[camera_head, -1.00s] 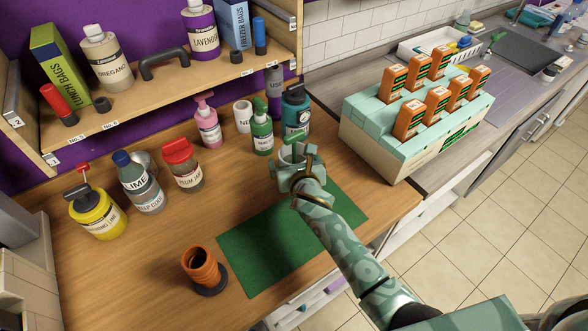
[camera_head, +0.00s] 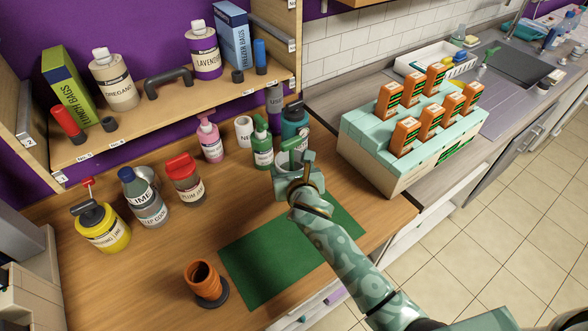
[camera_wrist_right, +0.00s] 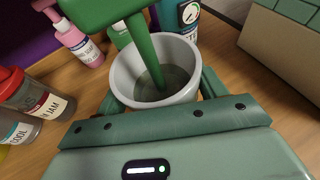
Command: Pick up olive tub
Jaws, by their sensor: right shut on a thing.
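My right gripper (camera_head: 290,176) is shut on a pale grey tub (camera_head: 285,159) near the back right of the wooden counter. In the right wrist view the grey tub (camera_wrist_right: 127,78) sits between the fingers, open at the top and dark inside. A green T-shaped handle (camera_wrist_right: 146,50) stands in it, its bar above the rim. No label shows on the tub, and I cannot tell whether its base touches the counter. No other tub that looks olive shows. My left gripper is not in view.
A green pump bottle (camera_head: 262,150) and a teal bottle (camera_head: 296,120) stand close behind. A green mat (camera_head: 260,262) lies in front. The teal box (camera_head: 375,150) with orange packs stands to the right. Jars and a yellow can (camera_head: 103,228) are at left, orange stacked cups (camera_head: 204,280) at front.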

